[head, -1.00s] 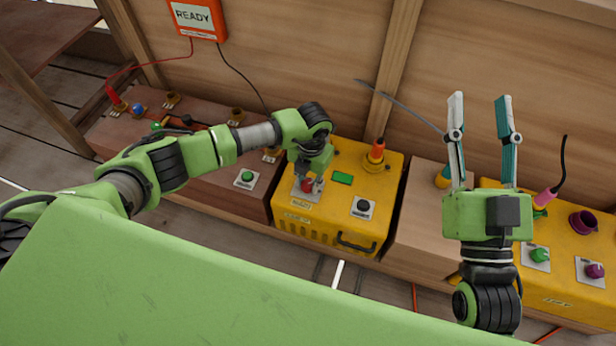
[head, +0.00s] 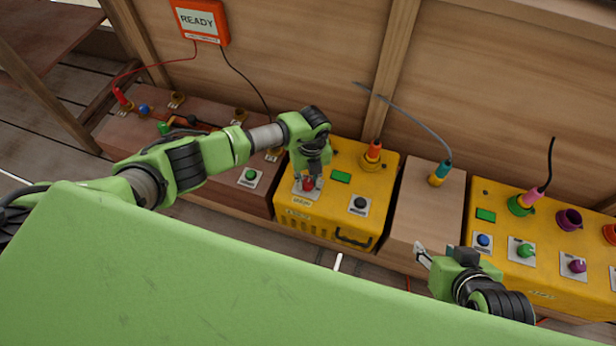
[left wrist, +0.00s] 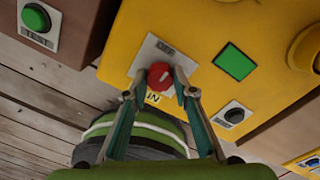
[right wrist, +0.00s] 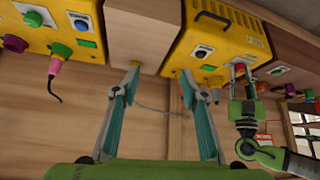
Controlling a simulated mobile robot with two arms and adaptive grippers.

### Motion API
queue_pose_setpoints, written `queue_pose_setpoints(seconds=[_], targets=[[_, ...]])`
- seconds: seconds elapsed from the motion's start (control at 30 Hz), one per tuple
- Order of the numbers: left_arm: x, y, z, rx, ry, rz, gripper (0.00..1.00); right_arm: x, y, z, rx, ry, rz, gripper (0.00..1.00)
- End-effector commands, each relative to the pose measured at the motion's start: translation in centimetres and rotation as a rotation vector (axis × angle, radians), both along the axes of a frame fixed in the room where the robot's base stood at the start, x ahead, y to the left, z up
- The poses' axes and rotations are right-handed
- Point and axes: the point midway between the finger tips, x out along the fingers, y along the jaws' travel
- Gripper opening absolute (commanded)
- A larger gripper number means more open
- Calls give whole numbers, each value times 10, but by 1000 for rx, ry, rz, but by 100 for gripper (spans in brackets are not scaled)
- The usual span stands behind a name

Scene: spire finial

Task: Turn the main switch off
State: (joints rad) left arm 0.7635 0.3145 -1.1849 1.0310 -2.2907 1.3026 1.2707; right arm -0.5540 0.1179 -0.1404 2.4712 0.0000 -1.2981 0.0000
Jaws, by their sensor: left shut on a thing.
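The red main switch (head: 308,186) is a round knob on a white plate on top of the yellow box (head: 290,215). In the left wrist view, the red knob (left wrist: 159,74) has a white pointer line, and its plate reads OFF at the upper end. A label at the lower end is partly covered by a finger. My left gripper (head: 309,182) points down at the switch, shut with its fingertips on either side of the red knob. My right gripper (head: 421,254) is at the lower right, away from the switch; the right wrist view shows its fingers (right wrist: 160,72) apart and empty.
A green TEST button (head: 250,175) is on the brown box to the left. An orange READY sign (head: 198,20) hangs on the wall. Another yellow box (head: 545,280) stands right.

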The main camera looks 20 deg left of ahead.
Motion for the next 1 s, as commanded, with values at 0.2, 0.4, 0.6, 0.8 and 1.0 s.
queue_pose_setpoints(seconds=[0.2,0.4,0.6,0.8,1.0], targets=[[0,0,0,1,1,53,4,-21,-7,-8,-19,93,-8,40],[0,0,-1,-1,1,67,4,-26,-8,-11,-24,114,-10,40],[0,0,-1,-1,1,67,4,-26,-8,-11,-24,114,-10,40],[0,0,-1,-1,0,66,42,-26,-9,-11,-24,113,-10,40],[0,0,0,-1,1,65,42,-26,-9,-10,-24,112,-10,40]])
